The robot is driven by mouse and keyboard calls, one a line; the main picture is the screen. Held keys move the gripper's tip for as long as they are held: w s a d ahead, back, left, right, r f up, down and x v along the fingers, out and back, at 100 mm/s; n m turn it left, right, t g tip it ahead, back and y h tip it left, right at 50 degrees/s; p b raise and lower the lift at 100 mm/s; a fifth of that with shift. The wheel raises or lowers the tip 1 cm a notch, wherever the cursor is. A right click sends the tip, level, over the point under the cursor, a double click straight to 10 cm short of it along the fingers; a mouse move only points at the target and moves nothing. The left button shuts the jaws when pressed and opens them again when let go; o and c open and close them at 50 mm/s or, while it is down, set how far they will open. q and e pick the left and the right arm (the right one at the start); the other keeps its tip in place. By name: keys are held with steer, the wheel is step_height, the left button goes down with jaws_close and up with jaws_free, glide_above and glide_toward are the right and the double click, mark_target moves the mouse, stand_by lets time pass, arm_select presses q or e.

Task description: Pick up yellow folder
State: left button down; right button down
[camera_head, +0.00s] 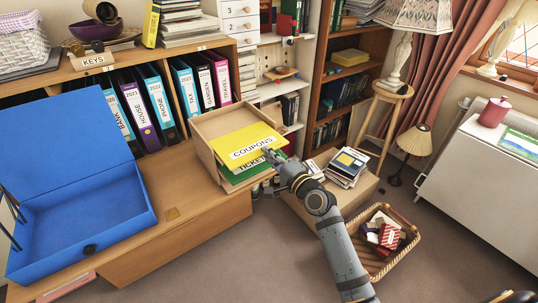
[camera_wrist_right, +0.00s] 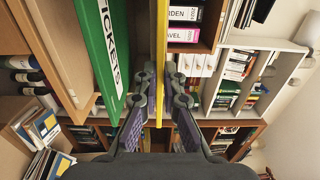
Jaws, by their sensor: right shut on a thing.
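The yellow folder (camera_head: 247,139), labelled COUPONS, is in the wooden tray box (camera_head: 204,148) on the low cabinet. The green folder (camera_head: 234,179), labelled TICKETS, shows just in front of and below it. My right gripper (camera_head: 272,157) is shut on the yellow folder at its right edge. In the right wrist view the yellow folder (camera_wrist_right: 162,40) appears edge-on between the fingers (camera_wrist_right: 160,75), and the green folder (camera_wrist_right: 104,45) is to the left, apart from it. My left gripper is not in view.
A large open blue box (camera_head: 85,220) covers the cabinet's left part. Ring binders (camera_head: 150,105) stand behind. A stack of books (camera_head: 347,166) lies on a low surface to the right, with a wicker basket (camera_head: 405,225) on the floor nearby.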

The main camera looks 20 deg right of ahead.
steer(key=shift+r, duration=0.2)
stand_by(0.4)
steer(key=shift+s+d+p, duration=0.1)
steer(key=shift+s+p, duration=0.05)
steer(key=shift+p, duration=0.15)
steer(key=v, duration=0.3)
steer(key=p+v, duration=0.1)
steer(key=v, duration=0.1)
steer(key=shift+s+d+r, duration=0.1)
steer(key=shift+s+r, duration=0.1)
steer(key=shift+s, duration=0.15)
stand_by(0.4)
